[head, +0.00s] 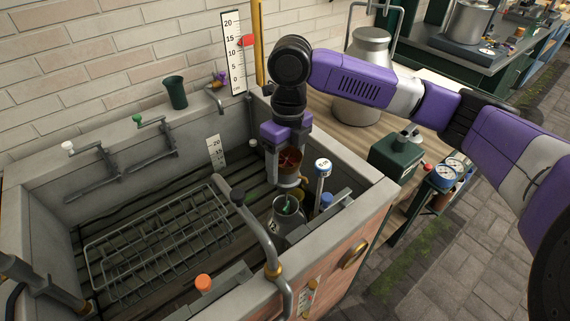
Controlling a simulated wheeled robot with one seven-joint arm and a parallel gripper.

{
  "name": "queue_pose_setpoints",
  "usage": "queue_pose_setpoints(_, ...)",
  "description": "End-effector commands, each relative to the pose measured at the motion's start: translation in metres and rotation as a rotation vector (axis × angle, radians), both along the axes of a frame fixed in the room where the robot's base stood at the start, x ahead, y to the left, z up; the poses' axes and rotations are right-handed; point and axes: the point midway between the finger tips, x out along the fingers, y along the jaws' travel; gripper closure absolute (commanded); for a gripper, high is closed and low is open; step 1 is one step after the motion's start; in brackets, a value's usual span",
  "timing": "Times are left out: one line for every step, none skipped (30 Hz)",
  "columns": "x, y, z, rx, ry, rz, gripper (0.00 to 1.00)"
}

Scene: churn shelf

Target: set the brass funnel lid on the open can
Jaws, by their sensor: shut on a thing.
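My gripper (287,147) is purple and points down over the right part of the stone basin (210,133). It is shut on the brass funnel lid (289,164), a brown-gold piece with a reddish inside, held in the air. The open can (288,222) is grey metal with a round mouth and stands in the basin, below and nearer the camera than the lid. Something green shows in its mouth. The lid is apart from the can. The fingers' exact contact with the lid is small and partly hidden.
A curved grey pipe (260,228) rises just left of the can. A post with a white dial (322,166) and blue parts (326,200) stand to its right. A wire rack (160,245) fills the basin's left. A large milk can (365,75) stands on the wooden counter behind.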

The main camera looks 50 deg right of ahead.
Motion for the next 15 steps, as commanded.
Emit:
queue_pose_setpoints(0.0, 0.0, -0.003, 0.0, 0.0, 0.0, 0.94)
queue_pose_setpoints(0.0, 0.0, -0.004, 0.0, 0.0, 0.0, 0.94)
queue_pose_setpoints(0.0, 0.0, -0.006, 0.0, 0.0, 0.0, 0.94)
queue_pose_setpoints(0.0, 0.0, -0.008, 0.0, -0.001, 0.0, 0.94)
queue_pose_setpoints(0.0, 0.0, -0.01, 0.0, -0.001, 0.0, 0.94)
queue_pose_setpoints(0.0, 0.0, -0.012, 0.0, -0.001, 0.0, 0.94)
queue_pose_setpoints(0.0, 0.0, -0.014, 0.0, -0.001, -0.001, 0.94)
queue_pose_setpoints(0.0, 0.0, -0.015, 0.0, -0.001, -0.001, 0.94)
queue_pose_setpoints(0.0, 0.0, -0.018, 0.0, -0.001, -0.001, 0.94)
queue_pose_setpoints(0.0, 0.0, -0.019, 0.0, -0.001, -0.001, 0.94)
queue_pose_setpoints(0.0, 0.0, -0.021, 0.0, -0.001, -0.001, 0.94)
queue_pose_setpoints(0.0, 0.0, -0.023, 0.001, -0.001, -0.001, 0.94)
queue_pose_setpoints(0.0, 0.0, -0.025, 0.001, -0.001, -0.001, 0.94)
queue_pose_setpoints(0.0, 0.0, -0.026, 0.001, 0.0, -0.001, 0.94)
queue_pose_setpoints(0.0, 0.0, -0.028, 0.001, 0.0, -0.001, 0.94)
